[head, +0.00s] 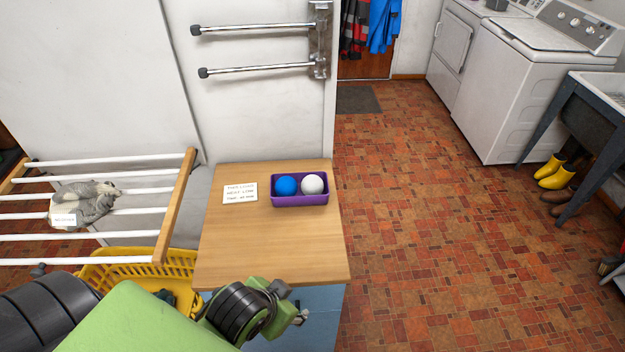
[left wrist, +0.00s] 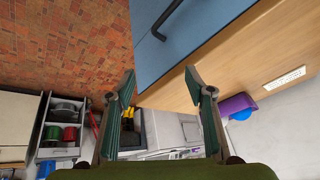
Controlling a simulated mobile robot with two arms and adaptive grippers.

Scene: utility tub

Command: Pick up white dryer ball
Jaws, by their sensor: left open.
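The white dryer ball (head: 312,184) sits in the right half of a small purple tray (head: 300,201) on the wooden top. A blue ball (head: 286,185) lies to its left in the same tray. My left gripper (head: 292,304) is at the front edge of the top, apart from the tray and nearer to me. In the left wrist view its fingers (left wrist: 160,82) are spread and empty. That view also shows the purple tray (left wrist: 236,103) and the blue ball (left wrist: 241,114) at the right; I cannot make out the white ball there. My right gripper is not in view.
The wooden top (head: 265,255) is clear in front of the tray. A small written card (head: 240,193) lies left of the tray. A yellow basket (head: 120,262) and a white-barred drying rack (head: 130,210) stand at the left. A wall with metal bars (head: 255,70) rises behind.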

